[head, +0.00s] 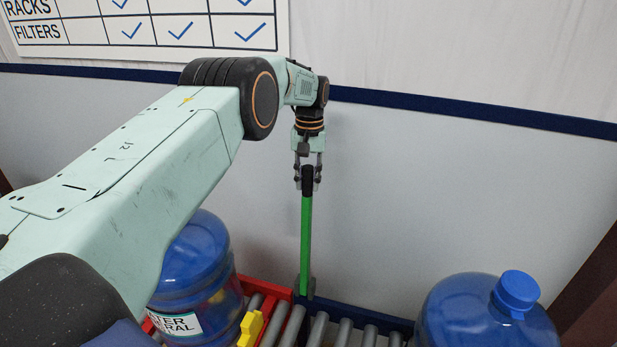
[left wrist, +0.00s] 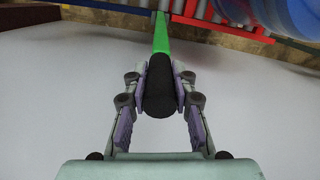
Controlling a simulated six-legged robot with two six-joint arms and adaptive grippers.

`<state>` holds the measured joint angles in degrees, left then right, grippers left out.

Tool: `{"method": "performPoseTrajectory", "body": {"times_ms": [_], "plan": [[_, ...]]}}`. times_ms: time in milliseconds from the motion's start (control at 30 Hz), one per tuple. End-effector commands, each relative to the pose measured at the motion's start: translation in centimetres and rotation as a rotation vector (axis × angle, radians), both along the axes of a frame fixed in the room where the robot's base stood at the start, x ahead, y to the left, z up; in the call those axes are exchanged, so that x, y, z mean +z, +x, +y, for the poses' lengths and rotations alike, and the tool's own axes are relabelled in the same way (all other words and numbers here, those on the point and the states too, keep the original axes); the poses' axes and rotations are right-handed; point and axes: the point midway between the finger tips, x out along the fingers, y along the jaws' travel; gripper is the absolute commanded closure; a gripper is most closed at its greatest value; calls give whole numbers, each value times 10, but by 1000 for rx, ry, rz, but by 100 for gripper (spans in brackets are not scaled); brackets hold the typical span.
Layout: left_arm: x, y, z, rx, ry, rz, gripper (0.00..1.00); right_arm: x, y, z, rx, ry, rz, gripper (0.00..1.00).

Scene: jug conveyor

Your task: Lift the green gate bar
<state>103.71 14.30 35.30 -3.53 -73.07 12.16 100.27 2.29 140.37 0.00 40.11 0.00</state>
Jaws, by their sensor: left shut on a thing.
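The green gate bar (head: 306,245) stands upright in the head view, with its lower end at a grey bracket beside the conveyor. Its black grip end is at the top. My left gripper (head: 307,180) is shut on this black end from above. In the left wrist view the bar (left wrist: 161,35) runs away from me and both fingers of my left gripper (left wrist: 160,88) press on the sides of the black end. My right gripper is not in view.
A blue jug (head: 195,265) with a label stands on the roller conveyor (head: 318,330) at the left, partly behind my left arm. Another blue jug (head: 480,315) is at the right. A yellow piece (head: 250,328) sits by the red rail (head: 270,289). A plain wall (head: 430,190) rises behind the bar.

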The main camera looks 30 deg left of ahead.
Motion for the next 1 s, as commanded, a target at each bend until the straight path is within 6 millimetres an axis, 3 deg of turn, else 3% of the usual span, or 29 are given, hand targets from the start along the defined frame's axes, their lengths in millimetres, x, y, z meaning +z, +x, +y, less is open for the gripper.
{"method": "performPoseTrajectory", "body": {"times_ms": [367, 400, 600, 1000], "plan": [[2, 2, 1, 1, 1, -5, 100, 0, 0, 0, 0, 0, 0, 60], [2, 2, 1, 0, 1, -5, 71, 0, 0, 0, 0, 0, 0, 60], [1, 2, 1, 0, 1, -2, 54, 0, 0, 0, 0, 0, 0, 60], [5, 4, 1, 0, 0, -3, 52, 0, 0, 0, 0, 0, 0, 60]]}}
